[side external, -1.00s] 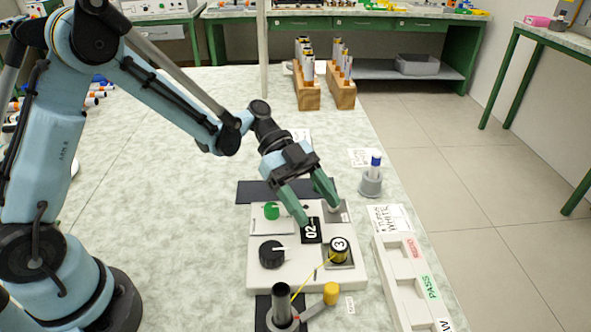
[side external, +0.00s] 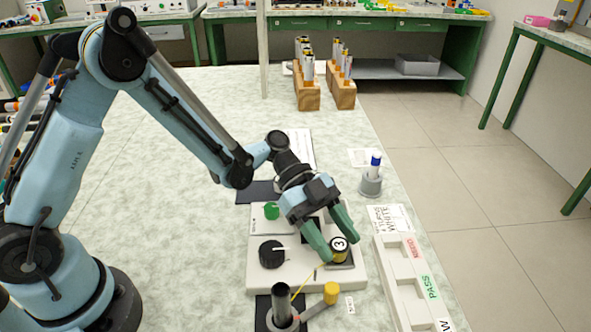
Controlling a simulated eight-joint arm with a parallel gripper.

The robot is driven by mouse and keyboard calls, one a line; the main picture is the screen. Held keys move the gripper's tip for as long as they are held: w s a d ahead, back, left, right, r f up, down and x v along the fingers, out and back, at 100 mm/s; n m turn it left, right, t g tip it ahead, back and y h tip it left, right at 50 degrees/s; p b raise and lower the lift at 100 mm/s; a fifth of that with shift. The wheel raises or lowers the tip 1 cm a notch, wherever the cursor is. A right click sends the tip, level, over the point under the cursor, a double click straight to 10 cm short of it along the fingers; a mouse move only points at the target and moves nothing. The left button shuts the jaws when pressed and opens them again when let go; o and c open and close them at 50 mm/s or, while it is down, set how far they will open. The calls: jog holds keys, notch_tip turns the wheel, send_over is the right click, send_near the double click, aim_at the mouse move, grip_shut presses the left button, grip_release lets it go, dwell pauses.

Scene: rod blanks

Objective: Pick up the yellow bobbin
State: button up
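The yellow bobbin (side external: 339,255) stands upright on the right side of the white device, with a black top and a round white label reading 3. A thin yellow strand runs from it toward the lower left. My gripper (side external: 338,247) has two green fingers spread apart, one tip at the bobbin's left and the other at its upper right. The fingers appear around or just above the bobbin; I cannot tell whether they touch it. The gripper looks open. The fingers partly hide the display and the device's right rear part.
The white device (side external: 258,257) carries a black knob (side external: 271,252) and a green knob (side external: 271,211). In front stands a dark post (side external: 281,302) with a yellow-handled crank (side external: 331,293). A white sorting tray (side external: 398,295) lies right.

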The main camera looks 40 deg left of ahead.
jog(key=c, duration=0.9)
jog(key=shift+o, duration=0.2)
jog(key=shift+r, duration=0.15)
